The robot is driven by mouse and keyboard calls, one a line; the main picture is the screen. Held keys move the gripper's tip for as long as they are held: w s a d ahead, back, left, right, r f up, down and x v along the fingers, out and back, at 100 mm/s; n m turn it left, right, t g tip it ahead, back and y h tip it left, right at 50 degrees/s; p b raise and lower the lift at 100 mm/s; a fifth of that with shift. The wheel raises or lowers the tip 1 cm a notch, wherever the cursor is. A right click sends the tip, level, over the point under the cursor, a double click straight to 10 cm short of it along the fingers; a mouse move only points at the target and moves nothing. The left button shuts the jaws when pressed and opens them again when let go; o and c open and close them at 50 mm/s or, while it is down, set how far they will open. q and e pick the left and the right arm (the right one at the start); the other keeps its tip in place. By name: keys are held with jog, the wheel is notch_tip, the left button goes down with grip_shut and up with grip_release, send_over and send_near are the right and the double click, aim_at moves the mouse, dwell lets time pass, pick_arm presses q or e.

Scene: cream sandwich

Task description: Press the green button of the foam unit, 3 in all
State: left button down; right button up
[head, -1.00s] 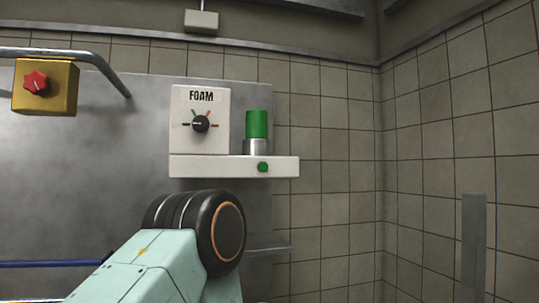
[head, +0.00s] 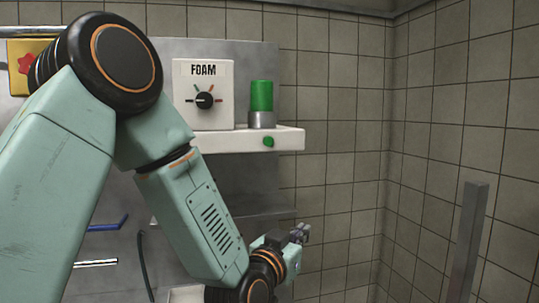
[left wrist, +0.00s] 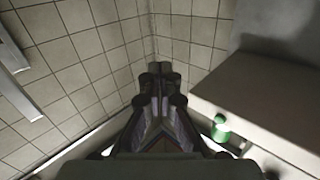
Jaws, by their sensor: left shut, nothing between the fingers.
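The white foam unit (head: 203,120) is on the metal wall panel, with the label FOAM and a black dial (head: 205,100). A small round green button (head: 268,142) is on the front of its white ledge (head: 215,143). A green cylinder (head: 261,95) stands on the ledge in a metal collar. My left gripper (head: 300,233) is below the ledge and a little right of the button, apart from it. In the left wrist view my left gripper (left wrist: 160,68) is shut and empty. A green piece (left wrist: 220,128) shows there at lower right; I cannot tell which part. My right gripper is out of view.
A yellow box with a red knob (head: 25,63) is at upper left, partly behind my arm. A metal shelf (head: 240,216) is below the unit. A grey post (head: 467,240) stands at right. The space before the tiled wall is open.

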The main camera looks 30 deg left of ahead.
aim_at(270, 146)
pick_arm(q)
jog(key=s+a+r+t+y+p, duration=0.1)
jog(key=r+t, duration=0.1)
jog(key=r, duration=0.6)
jog(key=a+r+t+y+p, duration=0.1)
jog(key=a+r+t+y, duration=0.1)
jog(key=r, duration=0.7)
jog(key=shift+s+a+t, duration=0.3)
jog(key=shift+s+t, duration=0.1)
jog(key=shift+t, duration=0.2)
jog(key=shift+m, duration=0.3)
jog(key=shift+w+a+p, duration=0.7)
jog(key=shift+w+a, duration=2.15)
jog(key=shift+a, duration=0.35)
jog(key=shift+a, duration=0.15)
